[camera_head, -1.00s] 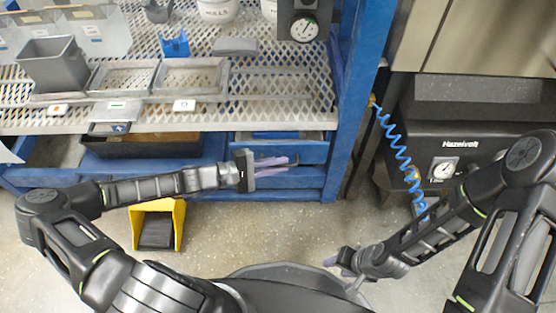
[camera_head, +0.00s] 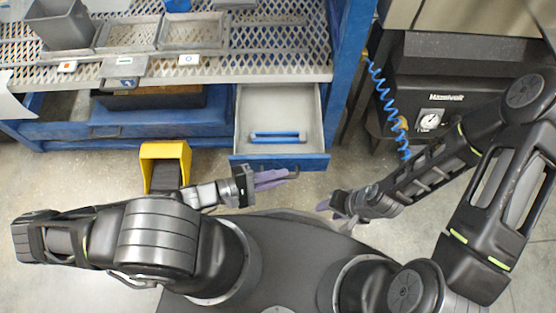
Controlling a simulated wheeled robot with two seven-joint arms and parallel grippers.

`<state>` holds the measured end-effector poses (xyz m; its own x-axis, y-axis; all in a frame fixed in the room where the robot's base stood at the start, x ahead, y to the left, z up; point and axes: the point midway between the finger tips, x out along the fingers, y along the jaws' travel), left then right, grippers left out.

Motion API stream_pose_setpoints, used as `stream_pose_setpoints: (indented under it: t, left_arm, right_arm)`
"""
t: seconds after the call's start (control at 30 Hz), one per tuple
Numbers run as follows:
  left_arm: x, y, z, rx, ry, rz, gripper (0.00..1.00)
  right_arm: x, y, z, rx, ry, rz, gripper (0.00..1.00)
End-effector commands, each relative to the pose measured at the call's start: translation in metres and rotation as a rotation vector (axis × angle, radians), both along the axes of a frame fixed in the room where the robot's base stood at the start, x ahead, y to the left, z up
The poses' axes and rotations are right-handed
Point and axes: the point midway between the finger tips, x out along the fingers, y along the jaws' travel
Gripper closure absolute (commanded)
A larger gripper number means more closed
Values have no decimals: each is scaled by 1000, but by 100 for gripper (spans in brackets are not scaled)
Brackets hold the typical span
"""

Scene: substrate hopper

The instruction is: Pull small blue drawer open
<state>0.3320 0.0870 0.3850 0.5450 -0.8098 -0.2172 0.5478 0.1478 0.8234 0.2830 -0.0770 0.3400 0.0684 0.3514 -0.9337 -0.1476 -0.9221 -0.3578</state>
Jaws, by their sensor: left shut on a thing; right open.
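The small blue drawer (camera_head: 310,164) is under the right end of the mesh bench and is pulled out, showing its pale grey inside. A blue bar-shaped object (camera_head: 277,138) lies in it. My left gripper (camera_head: 292,174) is in front of the drawer front, its purple fingers shut on the dark drawer handle, which is mostly hidden by the fingers. My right gripper (camera_head: 338,207) is open and empty, to the right and nearer my base, apart from the drawer.
A wide blue drawer (camera_head: 110,130) is left of the small one. A black machine (camera_head: 450,95) and a coiled blue hose (camera_head: 388,95) are at the right.

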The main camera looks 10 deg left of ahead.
Motion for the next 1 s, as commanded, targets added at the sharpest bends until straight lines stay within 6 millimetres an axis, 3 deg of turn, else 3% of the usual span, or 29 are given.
stream_pose_setpoints:
  t: [0.4,0.43,0.53,0.83,1.0]
  left_arm:
    - [-3,0,-1,2,0,1,100]
    - [-3,0,-1,2,0,1,87]
    - [-3,0,-1,2,0,1,80]
    - [-5,2,0,2,0,0,80]
    - [-13,16,4,5,1,2,80]
  right_arm:
    - [0,0,1,0,1,0,57]
    - [0,0,1,0,1,0,57]
    - [0,0,1,0,1,0,57]
    - [0,0,2,0,1,0,57]
    - [-1,1,7,1,2,3,57]
